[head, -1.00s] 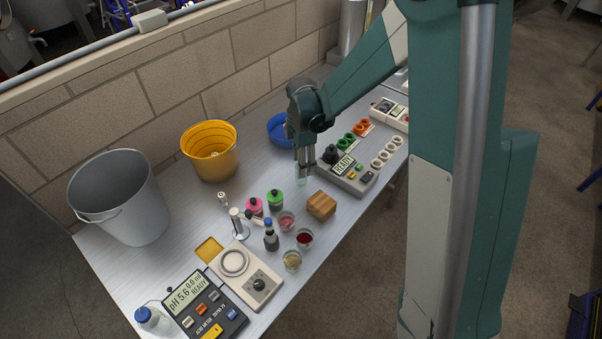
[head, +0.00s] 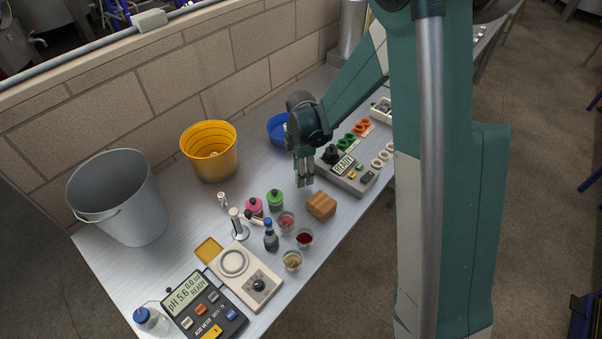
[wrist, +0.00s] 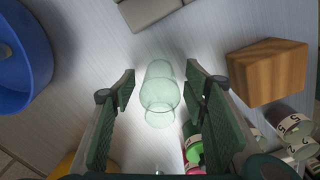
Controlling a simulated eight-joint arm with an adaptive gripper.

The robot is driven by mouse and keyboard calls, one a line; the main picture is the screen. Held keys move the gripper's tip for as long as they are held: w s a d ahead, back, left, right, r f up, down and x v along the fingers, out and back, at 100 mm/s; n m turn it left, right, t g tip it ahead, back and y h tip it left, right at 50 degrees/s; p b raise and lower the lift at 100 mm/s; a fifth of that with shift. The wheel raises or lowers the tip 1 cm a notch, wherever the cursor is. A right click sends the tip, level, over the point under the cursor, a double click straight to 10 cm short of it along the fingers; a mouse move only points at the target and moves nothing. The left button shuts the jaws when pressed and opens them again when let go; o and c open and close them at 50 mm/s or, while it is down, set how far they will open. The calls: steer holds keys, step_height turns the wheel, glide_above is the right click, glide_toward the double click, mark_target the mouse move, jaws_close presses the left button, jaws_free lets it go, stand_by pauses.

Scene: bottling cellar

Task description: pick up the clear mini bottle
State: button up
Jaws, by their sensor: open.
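The clear mini bottle (wrist: 160,95) is a pale green see-through bottle in the middle of the wrist view. It lies between the two green finger pads of my gripper (wrist: 160,83), with a gap on each side. The fingers are apart and do not touch it. In the head view my gripper (head: 304,180) points down over the table, left of the wooden block. I cannot make out the bottle in the head view, where the fingers cover that spot.
A wooden block (head: 321,206) is close on the right. A grey READY device (head: 352,176) is behind it. Pink (head: 254,207) and green (head: 275,200) capped jars and small sample cups are nearer. A blue basin (head: 279,128) and a yellow bucket (head: 209,151) stand along the wall.

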steer(key=c, duration=1.1)
steer(key=shift+o, duration=0.2)
steer(key=shift+r, duration=0.15)
steer(key=shift+r+p, duration=0.55)
steer(key=shift+r, duration=4.3)
